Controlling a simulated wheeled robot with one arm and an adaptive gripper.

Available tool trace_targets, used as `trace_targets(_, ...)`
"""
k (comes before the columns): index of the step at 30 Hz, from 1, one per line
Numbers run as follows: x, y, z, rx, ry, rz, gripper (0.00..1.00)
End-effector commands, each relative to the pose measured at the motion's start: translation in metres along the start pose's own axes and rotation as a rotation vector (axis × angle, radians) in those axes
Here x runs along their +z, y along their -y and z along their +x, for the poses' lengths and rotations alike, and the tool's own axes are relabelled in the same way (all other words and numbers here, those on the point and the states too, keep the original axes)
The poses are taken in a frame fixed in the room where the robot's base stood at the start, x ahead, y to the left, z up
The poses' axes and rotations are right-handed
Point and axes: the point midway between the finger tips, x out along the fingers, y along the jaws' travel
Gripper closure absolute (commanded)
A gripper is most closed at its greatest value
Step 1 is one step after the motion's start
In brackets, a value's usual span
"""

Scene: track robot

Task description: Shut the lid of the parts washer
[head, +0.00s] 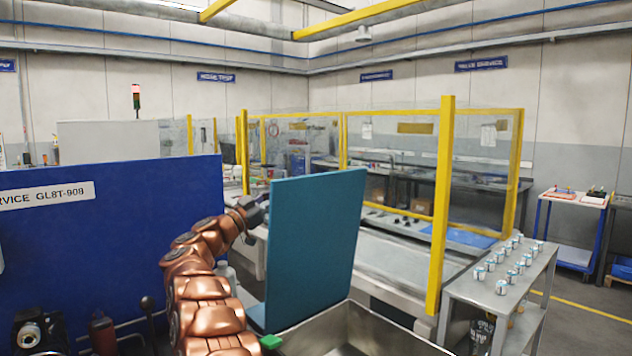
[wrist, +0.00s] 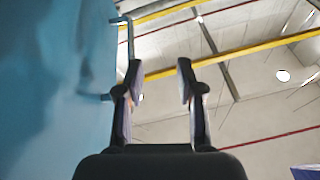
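The parts washer's lid (head: 315,245) is a flat teal-blue panel standing upright, open, over the steel basin (head: 385,322). My gripper (head: 254,205) is at the left of the lid, near its upper left edge. In the wrist view the lid fills the left side (wrist: 50,90), and a thin blue handle bar (wrist: 129,42) stands out from it. My gripper's two fingers (wrist: 158,78) are spread with nothing seen between them. The left finger overlaps part of the handle; I cannot tell whether they touch.
A blue panel (head: 110,240) stands at the left. A yellow-framed clear guard (head: 443,200) is behind the washer. A steel table (head: 510,295) with several small cans is at the right. Open floor shows at far right.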

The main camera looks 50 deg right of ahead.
Motion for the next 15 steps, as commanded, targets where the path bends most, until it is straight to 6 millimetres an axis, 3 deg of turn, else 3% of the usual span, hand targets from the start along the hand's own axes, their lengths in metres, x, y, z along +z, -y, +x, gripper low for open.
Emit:
trace_targets(8, -0.012, -0.021, -0.016, 0.134, -0.078, 0.046, 0.63)
trace_targets(15, -0.015, -0.025, -0.007, 0.146, -0.086, 0.052, 0.63)
